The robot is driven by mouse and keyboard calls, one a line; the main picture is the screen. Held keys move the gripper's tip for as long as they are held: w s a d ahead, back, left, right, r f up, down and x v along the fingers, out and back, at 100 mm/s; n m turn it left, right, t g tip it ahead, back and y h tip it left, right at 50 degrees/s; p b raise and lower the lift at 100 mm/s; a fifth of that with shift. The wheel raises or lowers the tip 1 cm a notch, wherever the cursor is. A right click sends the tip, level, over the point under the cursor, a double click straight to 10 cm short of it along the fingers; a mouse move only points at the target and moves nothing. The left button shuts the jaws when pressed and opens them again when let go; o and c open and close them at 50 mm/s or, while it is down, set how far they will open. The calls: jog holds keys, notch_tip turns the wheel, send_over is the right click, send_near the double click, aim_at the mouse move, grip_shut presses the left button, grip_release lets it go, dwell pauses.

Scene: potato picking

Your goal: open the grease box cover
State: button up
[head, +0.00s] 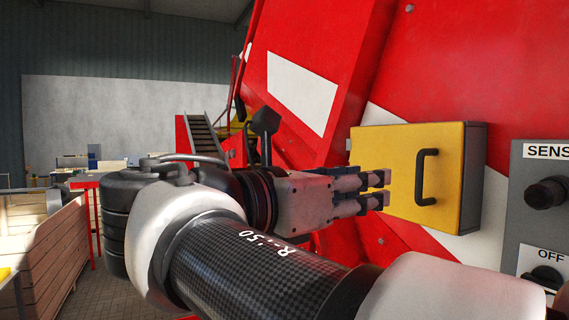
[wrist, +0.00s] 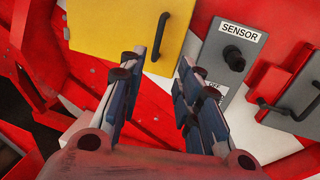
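The grease box is a yellow-fronted box (head: 395,160) with dark sides, fixed to the red and white machine wall. Its cover looks shut and carries a black vertical handle (head: 425,178) on its right part. The yellow cover (wrist: 110,35) and its handle (wrist: 160,36) also show at the top of the wrist view. My gripper (head: 384,190) is left of the handle in the head view, in front of the cover's lower left part. In the wrist view my gripper (wrist: 160,72) has its fingers apart with nothing between them, and the handle lies beyond the fingertips.
A grey panel marked SENSOR (wrist: 232,50) with black knobs is right of the box. A red part (wrist: 268,88) with a black handle lies further right. Wooden crates (head: 45,255) and a conveyor (head: 202,135) stand to the left.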

aim_at(417, 176)
jog(key=x, duration=1.7)
jog(key=shift+w+d+p, duration=0.1)
jog(key=shift+w+p, duration=0.2)
jog(key=shift+w, duration=0.05)
grip_shut()
